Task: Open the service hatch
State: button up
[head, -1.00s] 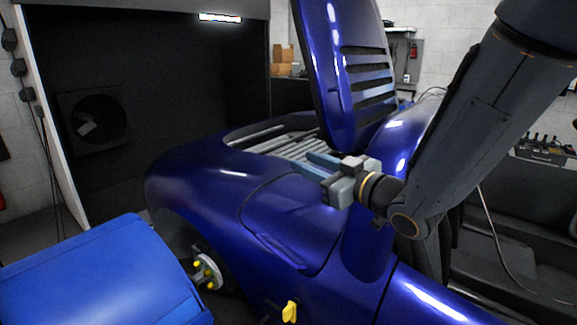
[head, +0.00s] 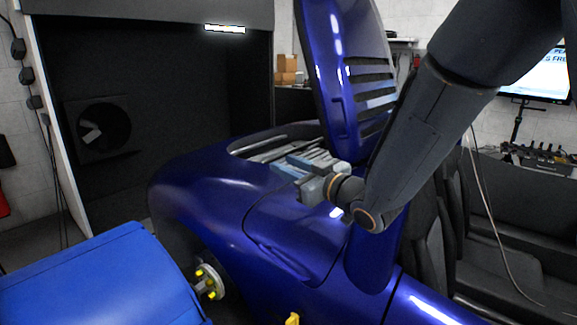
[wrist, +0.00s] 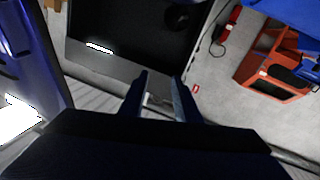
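A blue louvred lid (head: 342,80), which I take to be the service hatch, stands raised over the opening in the rear deck of the blue car (head: 215,180). Pale slats or pipes (head: 285,150) show in the opening. My gripper (head: 285,164) is low over the near edge of this opening, in front of the lid's lower end. I cannot tell whether it touches anything there. In the wrist view my gripper (wrist: 160,92) has its two fingers apart with nothing visible between them. A blue panel, probably the lid (wrist: 28,65), shows at the left there.
A blue covered object (head: 95,280) stands at the lower left, beside a wheel hub (head: 209,282) with yellow studs. A dark booth (head: 150,70) with a fan is behind the car. Red-orange shelving (wrist: 272,65) shows in the wrist view.

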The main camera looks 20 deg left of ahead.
grip_shut()
dwell(0.6)
dwell(0.7)
grip_release()
jog(key=b+v, duration=0.1)
jog(key=v, duration=0.7)
